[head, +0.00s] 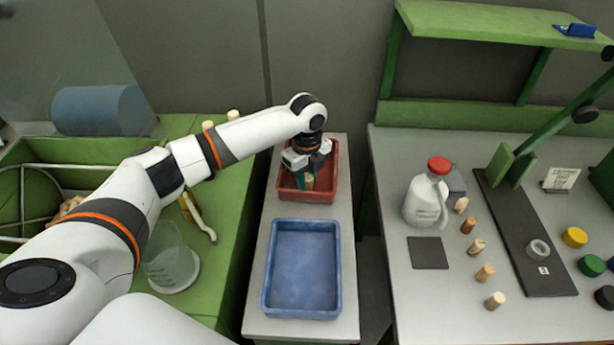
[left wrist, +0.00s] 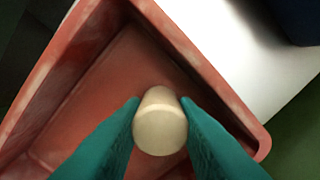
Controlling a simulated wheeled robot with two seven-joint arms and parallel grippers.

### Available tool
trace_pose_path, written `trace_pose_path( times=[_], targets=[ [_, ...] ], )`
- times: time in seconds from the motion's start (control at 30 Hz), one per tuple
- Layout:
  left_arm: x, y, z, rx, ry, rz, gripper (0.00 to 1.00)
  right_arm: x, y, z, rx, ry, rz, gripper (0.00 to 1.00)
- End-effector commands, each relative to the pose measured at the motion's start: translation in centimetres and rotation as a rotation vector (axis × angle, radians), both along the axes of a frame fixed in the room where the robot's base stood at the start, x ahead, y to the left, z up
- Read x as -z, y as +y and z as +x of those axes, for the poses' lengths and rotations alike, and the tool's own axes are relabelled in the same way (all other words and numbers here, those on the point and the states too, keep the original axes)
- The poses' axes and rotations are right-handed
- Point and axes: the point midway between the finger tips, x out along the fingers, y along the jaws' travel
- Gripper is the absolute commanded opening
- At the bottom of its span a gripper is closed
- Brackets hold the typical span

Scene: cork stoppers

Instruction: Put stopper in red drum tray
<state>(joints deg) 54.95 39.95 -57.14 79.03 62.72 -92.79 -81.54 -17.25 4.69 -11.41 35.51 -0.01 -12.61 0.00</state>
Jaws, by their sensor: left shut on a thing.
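My left gripper (head: 308,179) is over the red tray (head: 325,196) at the back of the narrow grey table. In the left wrist view its two teal fingers (left wrist: 161,118) are shut on a pale cork stopper (left wrist: 160,128). The stopper also shows small between the fingers in the head view (head: 309,182). It is inside the red tray's outline, low over the tray floor. I cannot tell whether it touches the floor. The floor around it looks empty. My right gripper is not in view.
A blue tray (head: 268,290) stands in front of the red one. On the right table are a white jug (head: 424,200) with a red cap, several cork stoppers (head: 485,273), a dark square mat (head: 428,253) and coloured caps (head: 574,237). A clear beaker (head: 171,262) stands on the green bench.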

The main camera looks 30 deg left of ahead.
Motion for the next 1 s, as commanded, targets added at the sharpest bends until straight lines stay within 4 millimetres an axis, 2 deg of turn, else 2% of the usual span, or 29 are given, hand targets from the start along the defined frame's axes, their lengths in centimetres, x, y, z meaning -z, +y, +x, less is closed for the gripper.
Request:
trace_pose_path(
  times=[0.37,0.4,0.5,0.53,0.83,1.0],
  targets=[
    [0.4,0.0,0.0,0.000,0.000,0.000,0.06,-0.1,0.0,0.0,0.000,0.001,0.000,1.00],
    [0.4,0.0,0.0,0.000,-0.001,0.000,0.30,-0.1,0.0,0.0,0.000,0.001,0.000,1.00],
    [0.4,0.0,0.0,0.000,-0.001,0.000,0.46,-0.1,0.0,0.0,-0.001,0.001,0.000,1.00],
    [0.4,0.0,0.0,0.000,-0.001,0.000,0.48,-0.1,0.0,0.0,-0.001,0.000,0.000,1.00],
    [0.2,0.0,0.0,0.000,-0.002,0.000,0.48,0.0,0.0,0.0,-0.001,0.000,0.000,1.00],
    [-1.7,0.0,0.1,0.000,-0.005,-0.001,0.48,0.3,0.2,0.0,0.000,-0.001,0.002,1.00]
  ],
)
